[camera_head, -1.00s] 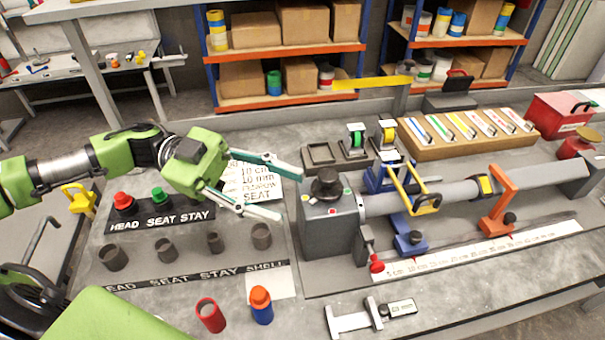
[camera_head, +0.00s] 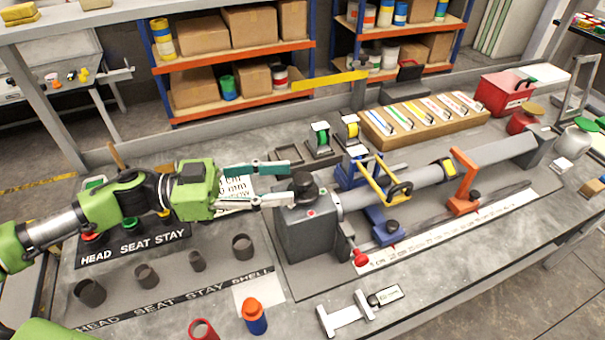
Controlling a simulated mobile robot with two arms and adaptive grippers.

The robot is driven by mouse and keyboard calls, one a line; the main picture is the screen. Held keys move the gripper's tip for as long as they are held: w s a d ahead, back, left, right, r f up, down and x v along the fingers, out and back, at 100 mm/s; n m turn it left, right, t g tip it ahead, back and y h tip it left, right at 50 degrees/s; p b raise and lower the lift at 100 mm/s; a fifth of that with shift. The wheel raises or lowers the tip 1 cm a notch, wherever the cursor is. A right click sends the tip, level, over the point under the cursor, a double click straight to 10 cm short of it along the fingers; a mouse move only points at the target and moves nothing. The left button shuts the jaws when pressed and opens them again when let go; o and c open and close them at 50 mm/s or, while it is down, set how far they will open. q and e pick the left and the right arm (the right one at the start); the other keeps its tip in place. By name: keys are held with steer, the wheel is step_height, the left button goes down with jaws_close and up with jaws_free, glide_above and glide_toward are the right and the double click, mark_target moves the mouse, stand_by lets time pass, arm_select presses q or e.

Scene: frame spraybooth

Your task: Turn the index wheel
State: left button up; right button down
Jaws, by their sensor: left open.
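The index wheel appears to be the black knob (camera_head: 304,188) on top of the grey headstock box (camera_head: 306,236) at the left end of the long grey tube. My left gripper (camera_head: 294,183) comes in from the left with its two fingers spread apart. The far finger reaches behind the knob's left side and the near finger ends at its front left. I cannot tell whether either finger touches the knob. Nothing is held between the fingers. My right gripper is out of view.
A yellow-handled blue clamp (camera_head: 385,190) and an orange bracket (camera_head: 464,182) stand along the tube. A red-knobbed lever (camera_head: 359,257) is at the box's front. Dark cups stand at left.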

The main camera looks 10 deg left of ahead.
mark_target(303, 177)
arm_select(q)
steer(key=p+x, duration=0.1)
steer(key=x, duration=0.4)
steer(key=c, duration=1.2)
